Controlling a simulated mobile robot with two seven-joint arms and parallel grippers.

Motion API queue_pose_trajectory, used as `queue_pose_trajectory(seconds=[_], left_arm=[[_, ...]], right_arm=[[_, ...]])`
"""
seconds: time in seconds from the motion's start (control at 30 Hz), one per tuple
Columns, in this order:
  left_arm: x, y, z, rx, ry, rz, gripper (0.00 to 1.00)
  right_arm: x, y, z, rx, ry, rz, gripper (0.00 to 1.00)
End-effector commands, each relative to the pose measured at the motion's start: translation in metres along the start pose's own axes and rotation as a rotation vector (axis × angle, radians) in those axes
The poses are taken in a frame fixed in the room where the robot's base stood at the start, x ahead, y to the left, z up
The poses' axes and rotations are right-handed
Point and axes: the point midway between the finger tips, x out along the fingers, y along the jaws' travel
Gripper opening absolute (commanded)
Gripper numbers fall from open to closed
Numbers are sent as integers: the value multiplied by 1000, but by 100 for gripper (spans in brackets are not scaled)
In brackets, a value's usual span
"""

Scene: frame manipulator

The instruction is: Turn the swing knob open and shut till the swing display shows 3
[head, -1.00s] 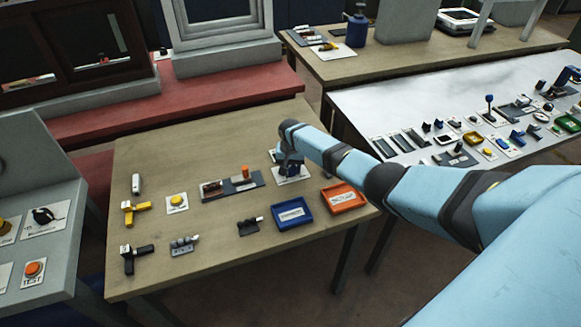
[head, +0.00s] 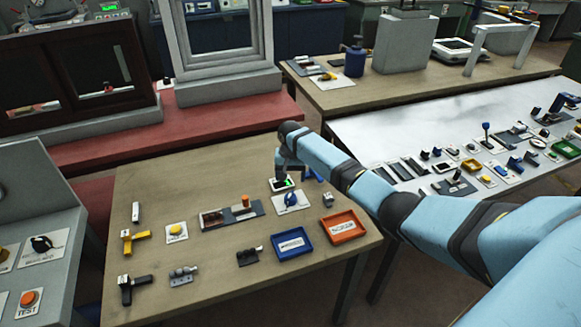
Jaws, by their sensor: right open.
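A blue knob (head: 291,199) sits on a white plate near the back right of the wooden table; it may be the swing knob. Just behind it is a small panel with a lit green display (head: 288,182), possibly the swing display; its number is too small to read. My right gripper (head: 281,178) points down over the left part of this panel, behind and left of the blue knob and apart from it. It is open and seems empty; its fingertips are hard to make out. My left gripper is not in view.
A blue tray (head: 306,252) and an orange tray (head: 362,234) lie at the front right of the wooden table (head: 215,258). A dark panel with an orange block (head: 246,200) lies left of the knob. A white-topped table (head: 385,129) with many small fixtures stands to the right.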

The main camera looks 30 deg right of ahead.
Motion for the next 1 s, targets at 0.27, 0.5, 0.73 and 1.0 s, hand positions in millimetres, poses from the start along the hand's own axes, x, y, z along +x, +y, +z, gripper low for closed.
queue_pose_trajectory(seconds=[0.27, 0.5, 0.73, 1.0], left_arm=[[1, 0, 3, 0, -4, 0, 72], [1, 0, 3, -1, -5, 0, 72], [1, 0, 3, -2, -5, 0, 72], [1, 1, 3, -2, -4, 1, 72]], right_arm=[[-33, 0, 0, 0, 0, -1, 73], [-36, 0, 0, 0, 0, 0, 73], [-36, 0, 0, 0, 0, 0, 73], [-19, -5, 24, -60, 4, 0, 73]])
